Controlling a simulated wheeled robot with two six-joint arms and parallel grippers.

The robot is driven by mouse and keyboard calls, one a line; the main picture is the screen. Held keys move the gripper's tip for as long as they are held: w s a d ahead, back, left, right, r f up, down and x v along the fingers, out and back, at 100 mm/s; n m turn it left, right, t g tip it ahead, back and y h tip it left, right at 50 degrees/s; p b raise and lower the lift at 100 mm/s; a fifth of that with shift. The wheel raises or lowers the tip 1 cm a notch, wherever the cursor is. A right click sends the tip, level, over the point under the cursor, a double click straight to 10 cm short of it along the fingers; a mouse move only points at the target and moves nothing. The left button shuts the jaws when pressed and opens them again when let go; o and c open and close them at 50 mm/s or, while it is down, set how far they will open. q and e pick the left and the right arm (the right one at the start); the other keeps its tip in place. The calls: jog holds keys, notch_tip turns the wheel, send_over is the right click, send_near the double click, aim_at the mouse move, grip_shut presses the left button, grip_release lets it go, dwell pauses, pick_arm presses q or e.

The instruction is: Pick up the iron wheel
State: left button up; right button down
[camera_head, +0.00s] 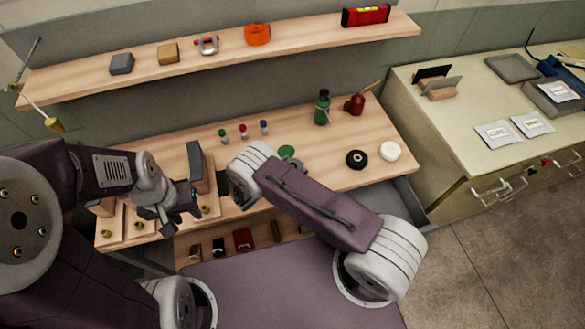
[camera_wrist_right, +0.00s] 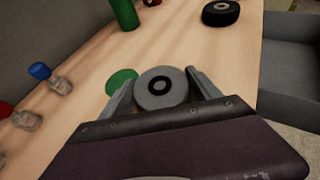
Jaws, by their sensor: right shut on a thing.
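A grey wheel with a dark hub (camera_wrist_right: 160,89), which looks like the iron wheel, is between the fingers of my right gripper (camera_wrist_right: 163,92) in the right wrist view. The right gripper is shut on it, one finger at each side, over the wooden bench. In the head view my right arm hides this wheel and the gripper's fingers. My left gripper (camera_head: 173,213) is at the left end of the bench, pointing down near the small boards. I cannot tell whether its jaws are open.
A green disc (camera_wrist_right: 121,82) lies close beside the held wheel. A black wheel (camera_head: 356,159) and a white wheel (camera_head: 390,150) lie toward the bench's right end. A green bottle (camera_head: 322,108) and several small capped bottles stand farther back. A wooden shelf (camera_head: 300,49) runs above.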

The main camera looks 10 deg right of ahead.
aim_at(294, 167)
jog(key=shift+r, duration=0.1)
jog(key=r, duration=0.4)
jog(key=shift+s+d+r, duration=0.1)
jog(key=shift+d+r, duration=0.05)
jog(key=shift+d, duration=0.05)
jog(key=s+d+r, duration=0.6)
jog(key=s+d, duration=0.1)
jog(key=d, duration=0.1)
jog(key=shift+s+d+r+b, duration=0.15)
jog(key=shift+d+r+b, duration=0.1)
jog(key=shift+d+b, duration=0.05)
